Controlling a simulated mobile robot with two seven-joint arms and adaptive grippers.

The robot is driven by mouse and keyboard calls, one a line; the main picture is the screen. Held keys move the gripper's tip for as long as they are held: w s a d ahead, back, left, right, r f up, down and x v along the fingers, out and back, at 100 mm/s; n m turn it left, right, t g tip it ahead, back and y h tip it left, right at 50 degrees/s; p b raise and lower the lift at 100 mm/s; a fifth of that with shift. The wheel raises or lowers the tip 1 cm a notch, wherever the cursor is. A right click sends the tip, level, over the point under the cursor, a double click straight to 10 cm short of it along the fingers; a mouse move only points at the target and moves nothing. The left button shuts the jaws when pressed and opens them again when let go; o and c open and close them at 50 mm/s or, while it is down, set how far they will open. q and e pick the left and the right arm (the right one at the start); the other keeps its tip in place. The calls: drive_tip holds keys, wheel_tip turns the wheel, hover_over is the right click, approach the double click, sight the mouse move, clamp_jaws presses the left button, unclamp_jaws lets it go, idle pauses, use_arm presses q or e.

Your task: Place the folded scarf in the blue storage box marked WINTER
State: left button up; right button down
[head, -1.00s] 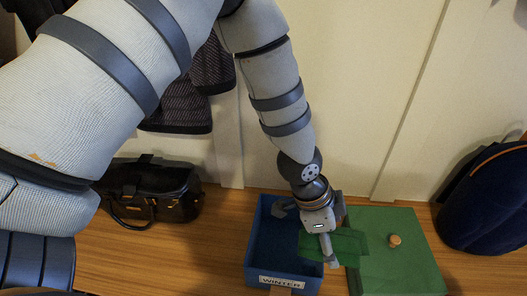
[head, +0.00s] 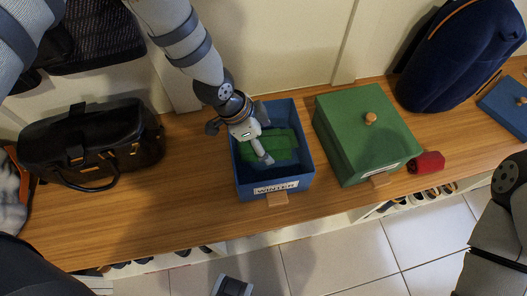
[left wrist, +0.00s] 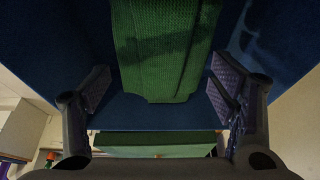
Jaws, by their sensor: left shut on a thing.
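The blue storage box (head: 306,165) stands open on the bench, with a white WINTER label (head: 276,187) on its front. The folded green scarf (head: 283,146) is inside the box's walls. My left gripper (head: 267,159) reaches down into the box and is shut on the scarf, partly covering it. In the left wrist view the ribbed scarf (left wrist: 165,50) lies between my two finger pads, with the blue walls around it. Whether the scarf touches the box floor is unclear. My right gripper is out of view; only part of that arm shows at the right edge.
A green lidded box (head: 345,120) with a wooden knob stands right of the blue one. A red roll (head: 427,162) lies beside it. Bench front left is clear.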

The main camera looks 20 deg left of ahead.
use_arm(q)
wheel_tip(320, 180, down, 7)
drive_tip(key=shift+r+b, duration=0.2)
drive_tip(key=shift+b, duration=0.35)
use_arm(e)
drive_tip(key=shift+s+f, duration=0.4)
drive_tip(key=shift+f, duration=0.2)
use_arm(q)
drive_tip(key=shift+f, duration=0.2)
drive_tip(key=o, duration=1.3)
drive_tip(key=shift+c, duration=0.2)
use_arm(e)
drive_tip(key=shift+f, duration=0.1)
